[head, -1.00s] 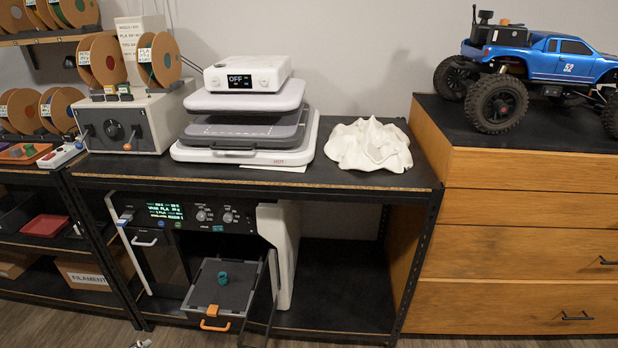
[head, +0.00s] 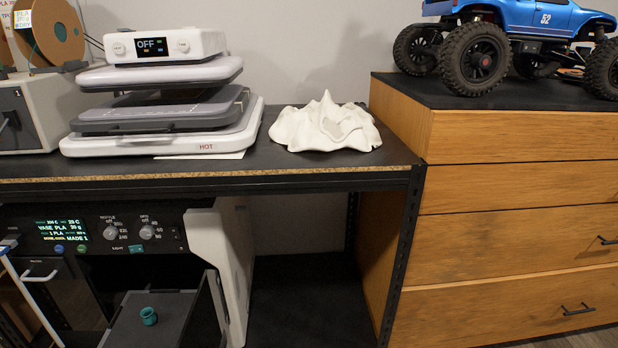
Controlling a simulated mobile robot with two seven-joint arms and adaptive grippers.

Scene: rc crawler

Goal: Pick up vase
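A small teal vase (head: 149,316) stands upright on the dark print bed (head: 128,335) at the bottom left of the head view. The bed sits at the open front of the 3D printer (head: 120,232), whose display reads "VASE PLA" and "MADE 1". The printer is on the lower level of the black workbench. Neither of my grippers shows in the head view.
On the bench top (head: 262,165) stand a white heat press (head: 165,110) marked HOT and a crumpled white form (head: 322,127). A wooden drawer cabinet (head: 520,190) at right carries a blue RC truck (head: 510,45). The lower shelf (head: 300,300) right of the printer is clear.

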